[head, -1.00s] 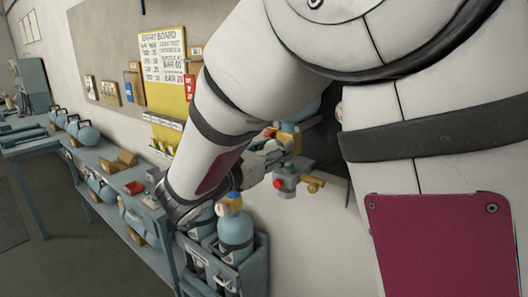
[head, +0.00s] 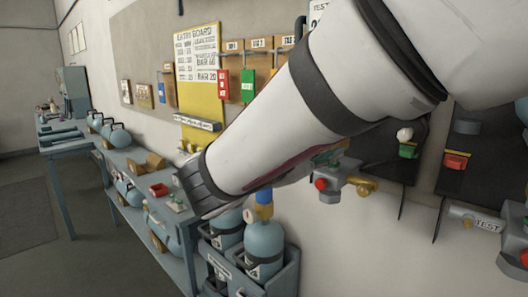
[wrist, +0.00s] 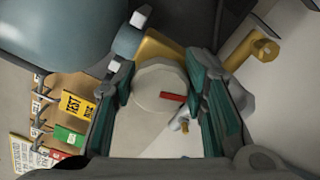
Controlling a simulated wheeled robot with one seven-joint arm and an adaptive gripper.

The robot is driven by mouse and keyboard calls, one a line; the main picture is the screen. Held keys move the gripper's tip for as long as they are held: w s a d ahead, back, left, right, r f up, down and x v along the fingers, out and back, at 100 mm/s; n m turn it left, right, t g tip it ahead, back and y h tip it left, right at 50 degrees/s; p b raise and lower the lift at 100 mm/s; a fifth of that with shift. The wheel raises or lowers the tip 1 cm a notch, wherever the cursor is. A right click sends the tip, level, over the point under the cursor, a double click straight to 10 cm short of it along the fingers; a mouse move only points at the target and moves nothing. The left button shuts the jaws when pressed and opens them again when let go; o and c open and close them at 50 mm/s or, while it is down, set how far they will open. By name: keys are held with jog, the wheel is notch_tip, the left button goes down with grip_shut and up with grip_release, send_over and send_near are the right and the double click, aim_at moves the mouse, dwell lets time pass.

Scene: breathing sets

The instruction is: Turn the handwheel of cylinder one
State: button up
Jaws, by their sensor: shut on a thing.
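In the wrist view, my gripper (wrist: 162,78) has its teal-padded fingers on either side of a pale round handwheel (wrist: 150,90) with a red mark on it. The fingers are closed on its rim. A yellow valve body (wrist: 160,48) sits just behind the wheel. A blue-grey cylinder (wrist: 60,28) fills the top left. No number on this cylinder can be read. In the head view, my arm hides the gripper and the wheel.
A wall fitting with a red knob (head: 321,184) and brass end (head: 365,189) is near my arm. Blue cylinders (head: 265,242) stand in a rack below. A long bench (head: 125,157) runs along the wall by a yellow entry board (head: 200,75). Floor at left is clear.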

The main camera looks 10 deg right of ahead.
jog(key=shift+f+m+b, duration=0.15)
jog(key=shift+m+b, duration=1.35)
jog(key=shift+b, duration=0.3)
jog(key=o, duration=1.2)
jog(key=shift+c, duration=0.2)
jog(key=v, duration=1.2)
